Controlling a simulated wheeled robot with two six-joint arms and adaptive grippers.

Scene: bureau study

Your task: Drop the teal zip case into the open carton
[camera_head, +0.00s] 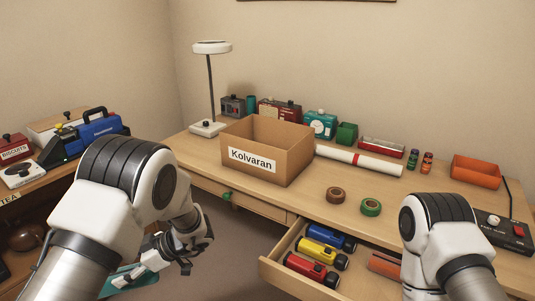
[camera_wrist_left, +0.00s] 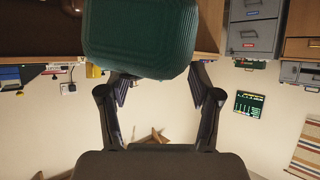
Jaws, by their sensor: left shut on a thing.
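The teal zip case (camera_head: 122,279) is at the lower left of the head view, low in front of the desk and partly hidden by my left arm and hand. It fills the top middle of the left wrist view (camera_wrist_left: 140,38), between the fingers. My left gripper (camera_wrist_left: 160,84) is shut on it; the hand also shows in the head view (camera_head: 168,254). The open carton (camera_head: 250,173), brown with a "Kolvaran" label, stands upright on the desk, right of and above the case. My right arm is at the lower right, but its gripper is out of view.
The desk (camera_head: 315,196) has a lamp (camera_head: 211,85) left of the carton and a white roll (camera_head: 358,161) to its right. Two tape rolls (camera_head: 336,195) lie in front. A side shelf with boxes stands left.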

